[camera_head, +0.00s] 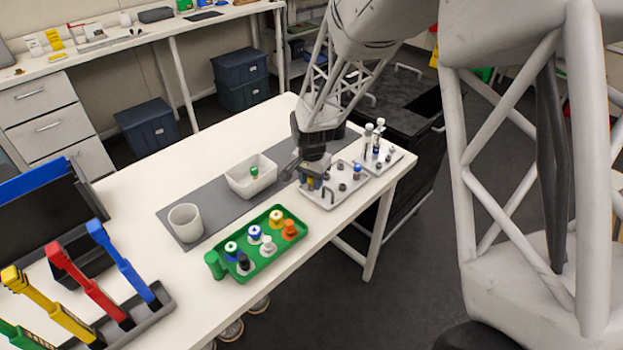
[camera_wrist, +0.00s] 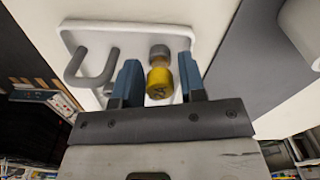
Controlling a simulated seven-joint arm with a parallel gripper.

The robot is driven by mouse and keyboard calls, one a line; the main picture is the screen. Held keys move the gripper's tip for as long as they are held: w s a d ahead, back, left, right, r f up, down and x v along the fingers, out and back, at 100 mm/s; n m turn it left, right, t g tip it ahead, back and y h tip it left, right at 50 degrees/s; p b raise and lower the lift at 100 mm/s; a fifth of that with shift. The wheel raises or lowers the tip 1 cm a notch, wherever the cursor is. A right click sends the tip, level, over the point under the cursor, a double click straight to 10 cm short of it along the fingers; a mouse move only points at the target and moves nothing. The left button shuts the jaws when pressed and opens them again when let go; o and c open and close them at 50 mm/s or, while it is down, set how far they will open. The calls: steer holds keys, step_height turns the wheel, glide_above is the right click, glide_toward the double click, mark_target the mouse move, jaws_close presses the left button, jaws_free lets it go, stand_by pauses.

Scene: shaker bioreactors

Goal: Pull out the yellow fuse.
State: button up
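The yellow fuse (camera_wrist: 159,84) shows in the wrist view, with a grey part at its far end, over the white plate (camera_wrist: 90,31). My gripper (camera_wrist: 160,85) is open, with one blue finger on each side of the fuse. A gap shows between the fuse and the left finger; the right finger is closer, and I cannot tell whether it touches. In the head view my gripper (camera_head: 311,177) is low over the left part of the white plate (camera_head: 322,201) and partly hides the fuse (camera_head: 311,184).
A blue-topped fuse (camera_head: 357,171) stands on the same plate, beside grey pegs and a handle (camera_wrist: 90,70). A white bin (camera_head: 240,187) holding a green piece stands to the left, then a white cup (camera_head: 185,222). A green tray (camera_head: 262,267) of bottles is nearer.

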jaws_close()
steer(key=shift+r, duration=1.45)
stand_by(1.0)
steer(key=shift+r, duration=1.35)
